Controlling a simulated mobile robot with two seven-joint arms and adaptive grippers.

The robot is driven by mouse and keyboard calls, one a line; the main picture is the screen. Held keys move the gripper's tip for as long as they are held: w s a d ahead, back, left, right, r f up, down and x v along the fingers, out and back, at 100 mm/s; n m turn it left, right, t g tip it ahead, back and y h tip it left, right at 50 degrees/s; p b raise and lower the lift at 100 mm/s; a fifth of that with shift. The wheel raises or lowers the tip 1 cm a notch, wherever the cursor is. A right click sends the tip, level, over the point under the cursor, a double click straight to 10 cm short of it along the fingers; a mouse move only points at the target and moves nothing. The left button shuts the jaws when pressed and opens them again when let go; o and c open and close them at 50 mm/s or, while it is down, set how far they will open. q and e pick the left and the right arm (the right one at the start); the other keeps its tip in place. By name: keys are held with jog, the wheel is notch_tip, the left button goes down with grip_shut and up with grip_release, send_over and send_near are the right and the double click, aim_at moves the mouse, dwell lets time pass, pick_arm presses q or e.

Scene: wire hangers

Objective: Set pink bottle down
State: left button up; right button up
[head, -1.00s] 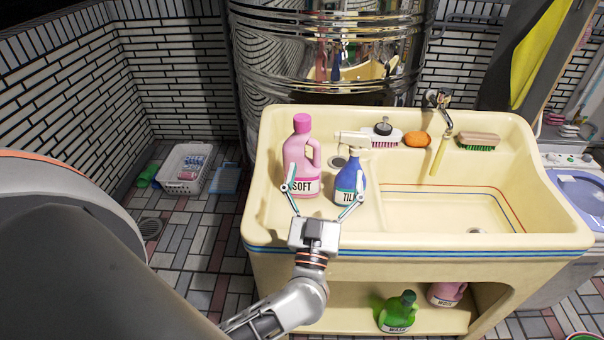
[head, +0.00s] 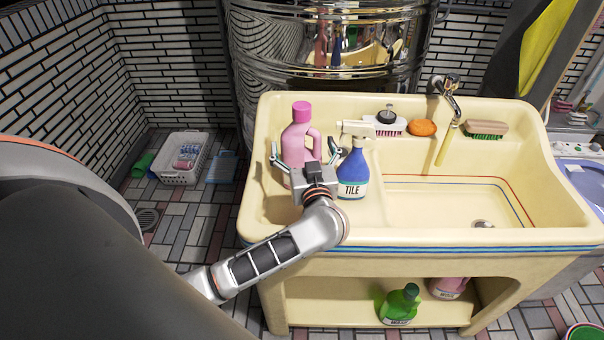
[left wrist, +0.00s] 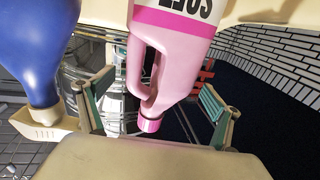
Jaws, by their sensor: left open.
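The pink bottle (head: 297,137), with a darker pink cap and a side handle, stands upright on the left ledge of the cream sink (head: 268,207). My left gripper (head: 304,157) is open in front of it, with one finger towards each side. In the left wrist view the pink bottle (left wrist: 172,55) appears upside down between the spread fingers of my left gripper (left wrist: 156,108). I see space between it and the fingers; whether any part touches is unclear. The gripper hides the bottle's lower part in the head view. My right gripper is not in view.
A blue TILE spray bottle (head: 353,172) stands close to the right of the gripper. Brushes and an orange sponge (head: 422,127) lie along the back ledge. The basin is empty. A green bottle (head: 400,303) stands on the shelf below.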

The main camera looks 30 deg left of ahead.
pick_arm(q)
jog(key=shift+x, duration=0.9)
jog(key=shift+c, duration=0.4)
jog(key=shift+r, duration=0.1)
jog(key=c, duration=1.8)
jog(key=shift+o, duration=0.2)
